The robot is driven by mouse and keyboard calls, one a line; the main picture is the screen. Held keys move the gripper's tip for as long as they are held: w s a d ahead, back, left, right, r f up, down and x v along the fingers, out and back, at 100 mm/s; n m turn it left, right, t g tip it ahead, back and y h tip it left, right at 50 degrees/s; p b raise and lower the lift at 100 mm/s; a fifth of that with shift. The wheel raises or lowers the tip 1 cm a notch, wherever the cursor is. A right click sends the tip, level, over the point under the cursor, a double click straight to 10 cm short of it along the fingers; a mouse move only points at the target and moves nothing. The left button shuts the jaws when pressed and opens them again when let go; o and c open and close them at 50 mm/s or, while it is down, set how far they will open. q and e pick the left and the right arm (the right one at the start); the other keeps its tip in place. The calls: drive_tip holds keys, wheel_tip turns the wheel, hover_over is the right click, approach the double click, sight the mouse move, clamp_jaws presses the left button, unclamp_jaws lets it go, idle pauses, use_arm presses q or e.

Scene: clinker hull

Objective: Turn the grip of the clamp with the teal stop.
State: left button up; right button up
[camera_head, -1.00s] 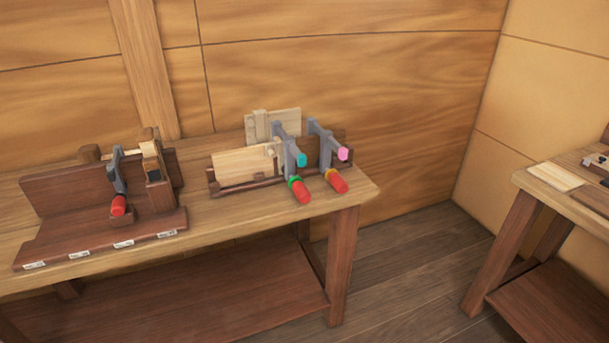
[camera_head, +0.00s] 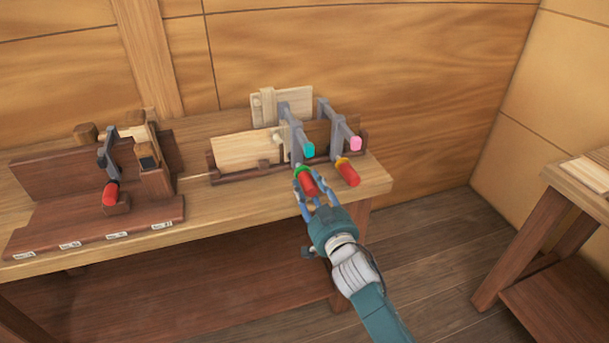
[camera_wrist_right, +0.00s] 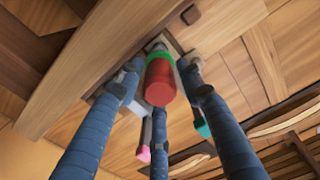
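The clamp with the teal stop (camera_head: 308,149) stands in the rack on the bench. Its grey bar is upright, and its red grip (camera_head: 308,184) with a green collar points toward me. My right gripper (camera_head: 308,188) is at this grip. In the right wrist view the red grip (camera_wrist_right: 162,82) sits between the three blue fingers, which are spread around it with small gaps visible; firm contact does not show. The teal stop (camera_wrist_right: 203,130) is partly behind one finger there. My left gripper is out of view.
Another red-gripped clamp (camera_head: 109,165) is on the dark stand (camera_head: 95,230) at left. Another table (camera_head: 575,190) stands at right.

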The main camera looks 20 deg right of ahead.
sight(304, 177)
drive_tip(key=w, duration=0.4)
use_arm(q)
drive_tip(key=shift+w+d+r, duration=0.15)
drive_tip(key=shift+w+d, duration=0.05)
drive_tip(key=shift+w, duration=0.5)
use_arm(e)
drive_tip(key=shift+w+a, duration=0.1)
drive_tip(key=shift+w, duration=0.25)
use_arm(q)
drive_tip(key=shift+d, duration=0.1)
use_arm(e)
drive_tip(key=shift+c, duration=0.2)
drive_tip(key=c, duration=0.8)
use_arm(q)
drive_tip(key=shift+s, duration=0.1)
use_arm(e)
drive_tip(key=shift+c, duration=0.2)
